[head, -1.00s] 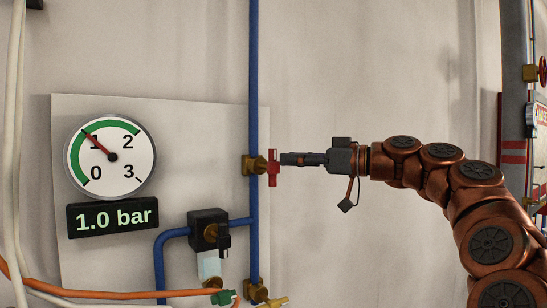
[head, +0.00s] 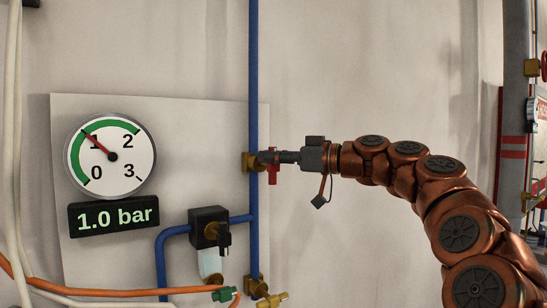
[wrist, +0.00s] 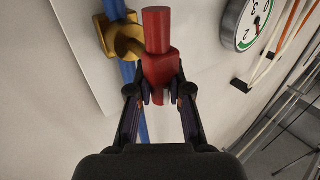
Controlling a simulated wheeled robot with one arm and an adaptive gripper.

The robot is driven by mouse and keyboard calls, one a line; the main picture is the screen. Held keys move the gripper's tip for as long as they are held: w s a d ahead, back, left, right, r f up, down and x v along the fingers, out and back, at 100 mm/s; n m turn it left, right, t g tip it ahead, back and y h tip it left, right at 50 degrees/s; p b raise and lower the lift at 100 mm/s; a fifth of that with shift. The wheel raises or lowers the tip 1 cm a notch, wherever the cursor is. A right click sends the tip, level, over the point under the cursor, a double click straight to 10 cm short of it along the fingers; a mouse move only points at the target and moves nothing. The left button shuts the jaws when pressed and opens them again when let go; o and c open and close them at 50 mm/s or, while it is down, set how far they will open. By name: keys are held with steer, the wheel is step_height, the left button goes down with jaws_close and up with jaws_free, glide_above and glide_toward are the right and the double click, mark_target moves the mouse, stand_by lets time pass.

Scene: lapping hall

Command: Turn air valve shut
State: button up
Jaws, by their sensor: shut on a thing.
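The red valve handle (head: 273,174) sits on a brass valve body (head: 249,162) on the vertical blue pipe (head: 254,70). In the head view the handle stands upright, along the pipe. My gripper (head: 270,157) reaches it from the right, with its fingers at the handle's middle.
Below the handle are a black solenoid block (head: 209,228), a blue branch pipe and a yellow brass fitting (head: 272,300). An orange hose (head: 120,292) crosses the lower left. The wall right of the pipe and above my arm is clear.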

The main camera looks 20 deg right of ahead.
jaws_close()
steer(key=shift+f+m+b, duration=0.1)
steer(key=shift+m+b, duration=0.2)
steer(key=shift+b, duration=0.15)
steer(key=shift+d+f+m+t+y+b, duration=0.1)
steer(key=shift+m+t+y+b, duration=0.25)
steer(key=shift+b, duration=0.35)
steer(key=m+t+h+b, duration=0.2)
steer(key=m+t+b, duration=0.2)
steer(key=m+b, duration=0.2)
steer(key=d+f+m+t+h+b, duration=0.1)
steer(key=m+t+h+b, duration=0.1)
steer(key=m+b, duration=0.4)
steer(key=m+t+h+b, duration=0.3)
steer(key=m+t+b, duration=0.2)
steer(key=m, duration=0.6)
steer(key=shift+w+d+f+t+b, duration=0.35)
steer(key=shift+d+f+b, duration=0.05)
steer(key=shift+b, duration=0.15)
steer(key=shift+m+h, duration=0.35)
steer(key=shift+m, duration=0.1)
